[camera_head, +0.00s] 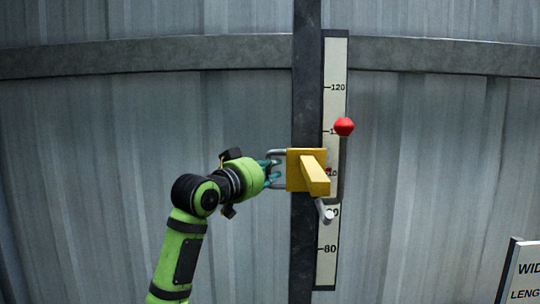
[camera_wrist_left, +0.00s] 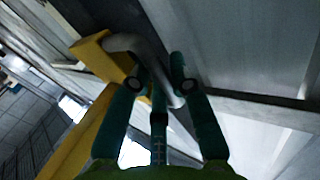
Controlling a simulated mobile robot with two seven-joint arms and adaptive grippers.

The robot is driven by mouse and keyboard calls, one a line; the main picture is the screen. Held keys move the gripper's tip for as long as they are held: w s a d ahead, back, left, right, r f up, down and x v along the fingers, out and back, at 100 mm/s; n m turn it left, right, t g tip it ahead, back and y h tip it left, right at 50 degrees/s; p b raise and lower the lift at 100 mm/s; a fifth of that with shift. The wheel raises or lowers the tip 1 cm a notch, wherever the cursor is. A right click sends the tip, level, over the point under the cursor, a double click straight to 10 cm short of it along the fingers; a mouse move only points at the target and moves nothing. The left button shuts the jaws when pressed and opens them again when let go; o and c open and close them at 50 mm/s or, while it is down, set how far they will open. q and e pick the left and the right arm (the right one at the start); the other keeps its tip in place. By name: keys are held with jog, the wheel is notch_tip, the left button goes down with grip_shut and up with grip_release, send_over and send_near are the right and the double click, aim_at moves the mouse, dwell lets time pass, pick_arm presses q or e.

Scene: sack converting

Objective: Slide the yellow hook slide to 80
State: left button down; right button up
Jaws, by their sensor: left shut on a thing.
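The yellow hook slide (camera_head: 305,170) sits on a dark vertical post (camera_head: 305,240), beside a white scale strip (camera_head: 331,268). It is level with the mark that seems to be 100, partly covered, and stands above the 80 mark. A yellow arm with a grey peg (camera_head: 325,210) juts from its front. A grey bar handle (camera_head: 282,153) is on its left side. My left gripper (camera_head: 273,171) is shut on this handle. In the left wrist view, its green fingers (camera_wrist_left: 165,82) are on either side of the grey handle (camera_wrist_left: 128,42), with the yellow slide (camera_wrist_left: 92,52) beside it.
A red knob (camera_head: 344,127) stands out at the upper right of the slide. Corrugated metal wall with a horizontal grey rail (camera_head: 150,58) lies behind. A white sign (camera_head: 524,275) is at the lower right. The post below the slide looks clear.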

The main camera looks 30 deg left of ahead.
pick_arm(q)
notch_tip(320, 180, down, 22)
jog(key=b, duration=1)
jog(key=shift+d+f, duration=0.1)
jog(key=shift+f, duration=0.05)
jog(key=c, duration=1.4)
grip_release()
jog(key=shift+c, duration=0.2)
jog(key=shift+o, duration=0.3)
jog(key=shift+s, duration=0.1)
jog(key=s+a, duration=0.1)
jog(key=s, duration=1)
jog(key=shift+s+a, duration=0.35)
jog(key=shift+a, duration=0.05)
